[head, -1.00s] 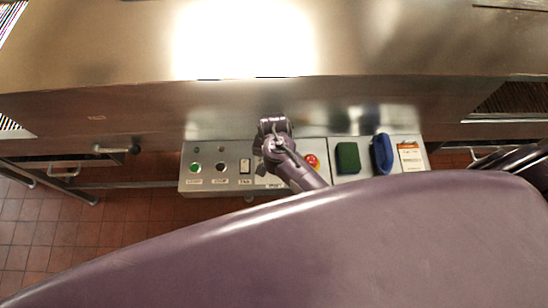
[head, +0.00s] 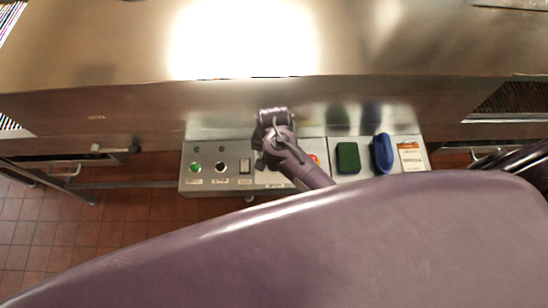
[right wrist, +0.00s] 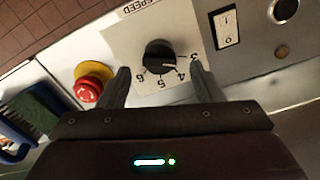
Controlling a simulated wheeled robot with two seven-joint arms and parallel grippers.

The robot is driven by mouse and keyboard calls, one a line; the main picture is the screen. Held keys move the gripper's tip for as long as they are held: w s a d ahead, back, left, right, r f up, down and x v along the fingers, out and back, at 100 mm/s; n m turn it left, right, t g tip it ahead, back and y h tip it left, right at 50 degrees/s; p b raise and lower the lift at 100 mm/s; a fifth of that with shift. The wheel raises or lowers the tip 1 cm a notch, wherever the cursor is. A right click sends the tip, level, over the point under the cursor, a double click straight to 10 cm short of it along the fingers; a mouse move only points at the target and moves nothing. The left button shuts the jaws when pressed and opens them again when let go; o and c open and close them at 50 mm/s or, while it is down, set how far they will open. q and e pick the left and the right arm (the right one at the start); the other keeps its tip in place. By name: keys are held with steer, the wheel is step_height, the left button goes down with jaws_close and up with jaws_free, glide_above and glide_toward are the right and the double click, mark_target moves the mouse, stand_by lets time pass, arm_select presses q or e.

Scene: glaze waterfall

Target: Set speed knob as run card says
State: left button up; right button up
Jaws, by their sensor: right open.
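The black speed knob (right wrist: 160,56) sits on a pale dial plate (right wrist: 118,42) marked SPEED in the right wrist view. Its white pointer faces the side of the 3 and 4; I cannot tell the exact setting. My right gripper (right wrist: 160,72) is open, with one finger on each side of the knob and gaps between. In the head view my right gripper (head: 272,122) is over the middle of the control panel and hides the knob. The run card (head: 411,157), white with an orange top, lies at the panel's right end; its writing is too small to read. My left gripper is out of view.
A red stop button on a yellow base (right wrist: 90,82) is close beside the left finger. A white rocker switch (right wrist: 226,28) is on the right. A green block (head: 347,158) and a blue-handled brush (head: 382,154) lie between the gripper and the card.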

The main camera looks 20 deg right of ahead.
steer(key=shift+r, duration=2.15)
